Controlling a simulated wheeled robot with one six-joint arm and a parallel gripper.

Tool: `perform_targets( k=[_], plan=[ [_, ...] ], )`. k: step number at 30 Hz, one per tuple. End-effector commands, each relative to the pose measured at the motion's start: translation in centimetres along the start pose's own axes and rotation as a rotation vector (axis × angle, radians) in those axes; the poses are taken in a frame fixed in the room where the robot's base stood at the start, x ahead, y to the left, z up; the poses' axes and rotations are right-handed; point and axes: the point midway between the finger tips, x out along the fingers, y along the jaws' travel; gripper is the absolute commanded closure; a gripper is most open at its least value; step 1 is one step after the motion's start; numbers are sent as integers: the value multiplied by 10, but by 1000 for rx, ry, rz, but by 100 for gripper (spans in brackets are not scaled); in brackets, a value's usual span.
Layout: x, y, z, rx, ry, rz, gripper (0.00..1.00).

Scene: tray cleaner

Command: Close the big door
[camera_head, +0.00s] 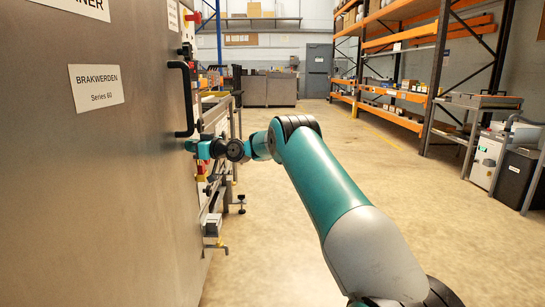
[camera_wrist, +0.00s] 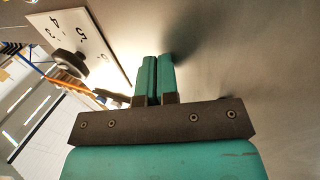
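A large grey metal panel (camera_head: 110,190) fills the left of the head view, with "BRAKWERDEN Series 60" on a white label. It looks like the big door; how far it stands open I cannot tell. A black vertical bar handle (camera_head: 186,98) sits near its right edge. My gripper (camera_head: 191,146) is just below the handle, partly hidden by my wrist. In the wrist view my gripper's teal fingers (camera_wrist: 157,72) are together, nothing visible between them. They point at a grey metal surface (camera_wrist: 240,50) with a shadow by the tips; contact is unclear.
In the wrist view a black knob (camera_wrist: 68,62) on a white numbered plate (camera_wrist: 85,35) is left of the fingers. Machine parts and a frame (camera_head: 217,190) stand beyond the panel. Orange shelving (camera_head: 400,80) and bins (camera_head: 520,170) stand at right. The floor (camera_head: 270,230) between is clear.

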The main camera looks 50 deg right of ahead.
Motion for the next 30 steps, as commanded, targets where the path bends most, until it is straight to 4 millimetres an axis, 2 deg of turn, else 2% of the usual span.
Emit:
perform_targets(
  k=[4,8,15,21,26,28,30],
  plan=[
    [-23,15,-1,-1,7,4,100],
    [-59,34,-4,5,3,12,100],
    [-100,48,-1,7,0,4,100],
    [-113,52,-1,7,0,-1,100],
    [-115,53,0,6,0,-1,100],
    [-113,50,0,10,-8,-3,100],
    [-106,38,0,24,-43,-8,100]
  ],
)
